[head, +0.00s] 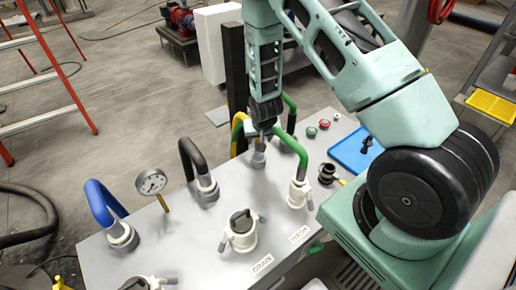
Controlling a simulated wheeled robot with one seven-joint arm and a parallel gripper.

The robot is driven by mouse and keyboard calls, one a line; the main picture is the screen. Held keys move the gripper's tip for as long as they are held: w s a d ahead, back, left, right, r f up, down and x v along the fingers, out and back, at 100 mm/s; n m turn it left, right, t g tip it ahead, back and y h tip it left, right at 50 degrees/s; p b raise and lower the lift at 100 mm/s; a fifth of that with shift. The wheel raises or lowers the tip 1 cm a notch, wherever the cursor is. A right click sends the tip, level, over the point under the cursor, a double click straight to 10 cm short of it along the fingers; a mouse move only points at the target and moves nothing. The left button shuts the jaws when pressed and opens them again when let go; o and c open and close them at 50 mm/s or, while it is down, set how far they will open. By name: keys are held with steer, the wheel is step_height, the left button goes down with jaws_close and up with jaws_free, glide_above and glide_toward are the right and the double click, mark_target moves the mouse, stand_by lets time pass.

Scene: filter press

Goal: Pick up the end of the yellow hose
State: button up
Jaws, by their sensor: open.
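The yellow hose (237,128) shows as a short curved piece at the back edge of the grey bench (205,240), just left of my gripper (263,128). Its lower part runs down beside a dark post, and the arm covers some of it. Where its end sits is hard to see; a grey fitting (258,157) stands just below my gripper. My gripper points down, open, over the back of the bench. The fingertips are small and dark, and I cannot tell whether they touch the hose. Nothing shows held between them.
A green hose (290,143) arches close to my gripper's right. A black hose (190,155) and a blue hose (100,200) rise further left, near a pressure gauge (151,182). A capped port (241,230) stands in front. A blue tray (355,150) lies right.

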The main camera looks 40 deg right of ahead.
steer(key=shift+p+x, duration=0.55)
steer(key=shift+x, duration=1.25)
jaws_close()
steer(key=shift+w+r, duration=0.1)
steer(key=shift+r, duration=0.05)
